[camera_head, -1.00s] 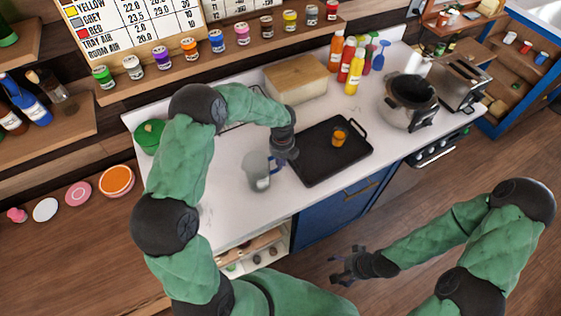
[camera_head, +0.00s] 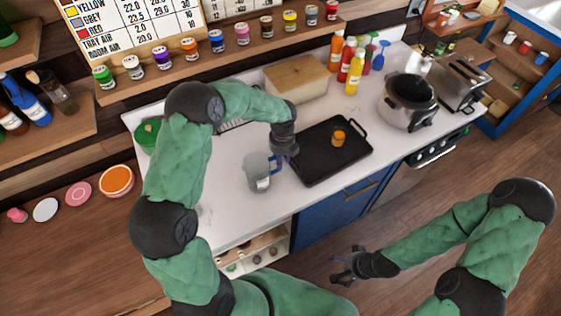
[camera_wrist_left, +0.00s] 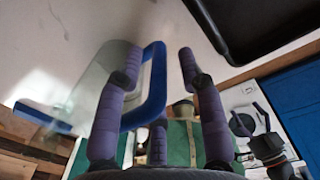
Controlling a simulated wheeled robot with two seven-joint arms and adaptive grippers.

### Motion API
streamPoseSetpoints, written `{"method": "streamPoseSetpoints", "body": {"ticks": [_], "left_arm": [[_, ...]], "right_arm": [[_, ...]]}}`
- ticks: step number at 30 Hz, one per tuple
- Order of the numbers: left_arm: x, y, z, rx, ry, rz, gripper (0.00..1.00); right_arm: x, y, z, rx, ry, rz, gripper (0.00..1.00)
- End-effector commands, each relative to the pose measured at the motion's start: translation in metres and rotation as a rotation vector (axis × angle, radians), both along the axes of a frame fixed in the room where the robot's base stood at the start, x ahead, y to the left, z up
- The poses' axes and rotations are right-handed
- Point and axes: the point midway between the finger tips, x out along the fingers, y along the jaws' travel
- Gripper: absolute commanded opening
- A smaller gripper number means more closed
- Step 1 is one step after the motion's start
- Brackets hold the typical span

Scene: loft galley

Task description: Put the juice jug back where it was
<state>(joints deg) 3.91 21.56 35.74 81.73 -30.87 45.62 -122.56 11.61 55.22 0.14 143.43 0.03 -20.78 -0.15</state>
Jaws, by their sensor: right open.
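The juice jug (camera_head: 257,174) is a clear grey vessel with a blue handle, on the white counter left of the black tray. It looks upright. My left gripper (camera_head: 277,158) is low at the handle side of the jug. In the left wrist view, the jug (camera_wrist_left: 88,85) is at the left and its blue handle (camera_wrist_left: 157,75) lies between the spread fingers of my left gripper (camera_wrist_left: 158,62). A gap shows between the handle and the right finger. My right gripper (camera_head: 345,265) is open and empty, over the floor in front of the counter.
The black tray (camera_head: 312,170) holds a small orange glass (camera_head: 338,138). A wooden box (camera_head: 295,80), several bottles (camera_head: 354,75), a pot (camera_head: 407,105) and a toaster (camera_head: 460,82) stand behind or right. Clear counter lies left of the jug.

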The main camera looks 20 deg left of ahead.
Motion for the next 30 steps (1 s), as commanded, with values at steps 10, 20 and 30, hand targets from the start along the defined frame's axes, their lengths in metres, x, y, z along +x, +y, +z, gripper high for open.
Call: {"method": "streamPoseSetpoints", "body": {"ticks": [10,20,30], "left_arm": [[0.003,-0.002,0.070,0.000,-0.005,-0.001,0.38],[0.003,-0.003,0.100,-0.001,-0.001,0.000,0.38],[0.003,-0.003,0.101,0.000,0.000,0.000,0.38]], "right_arm": [[0.000,0.000,0.001,0.000,0.000,0.000,0.81],[0.000,0.000,0.002,0.000,0.000,0.000,0.81],[0.000,0.000,0.002,0.000,0.000,0.000,0.81]]}}
